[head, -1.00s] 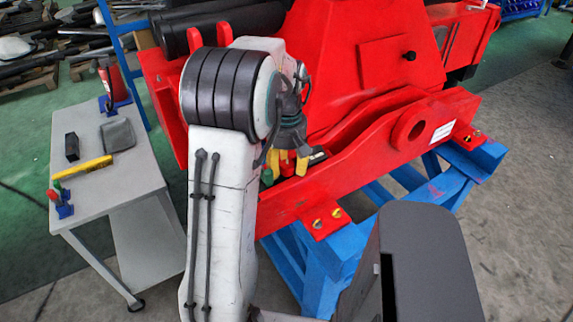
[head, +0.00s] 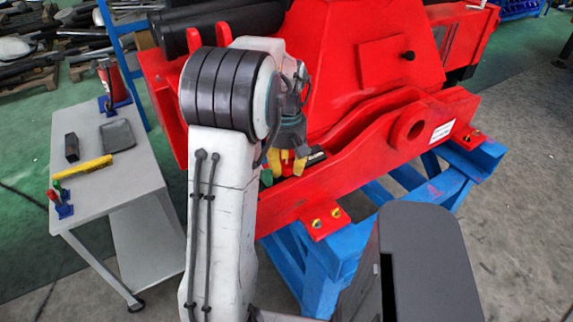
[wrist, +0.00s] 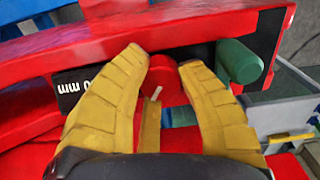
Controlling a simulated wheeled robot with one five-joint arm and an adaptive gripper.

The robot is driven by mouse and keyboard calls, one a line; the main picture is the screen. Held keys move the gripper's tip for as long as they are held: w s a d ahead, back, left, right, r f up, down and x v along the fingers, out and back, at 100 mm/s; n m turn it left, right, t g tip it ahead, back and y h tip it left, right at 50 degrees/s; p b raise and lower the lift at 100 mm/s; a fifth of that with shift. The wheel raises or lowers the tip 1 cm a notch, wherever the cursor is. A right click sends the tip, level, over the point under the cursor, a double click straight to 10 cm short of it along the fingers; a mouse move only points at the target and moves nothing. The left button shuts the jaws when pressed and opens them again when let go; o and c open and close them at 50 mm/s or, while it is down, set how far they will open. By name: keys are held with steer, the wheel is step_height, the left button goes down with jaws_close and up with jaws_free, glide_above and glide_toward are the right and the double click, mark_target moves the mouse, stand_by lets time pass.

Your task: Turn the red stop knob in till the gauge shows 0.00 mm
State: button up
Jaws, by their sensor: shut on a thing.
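The red stop knob (wrist: 163,72) shows in the wrist view between the two yellow fingers of my gripper (wrist: 162,68). My gripper is shut on it, with a finger on each side. A small pale pointer sticks out below the knob. The black gauge (wrist: 70,85) is left of the fingers; only "0 mm" is legible, and the left finger hides part of it. In the head view my gripper (head: 292,165) reaches down beside the red beam, and the knob is hidden. The dark gauge body (head: 316,156) shows just right of the fingers.
A green knob (wrist: 238,62) stands close right of my right finger, and also shows in the head view (head: 266,177). The red beam (head: 360,160) rests on a blue stand (head: 310,275). A grey table (head: 125,175) with a yellow brush (head: 82,168) is at left.

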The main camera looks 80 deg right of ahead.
mark_target(286, 163)
steer(key=shift+m, duration=2)
steer(key=o, duration=0.7)
steer(key=shift+o, duration=1)
steer(key=shift+w+d+f, duration=0.1)
steer(key=shift+w+d, duration=0.05)
step_height(286, 163, up, 12)
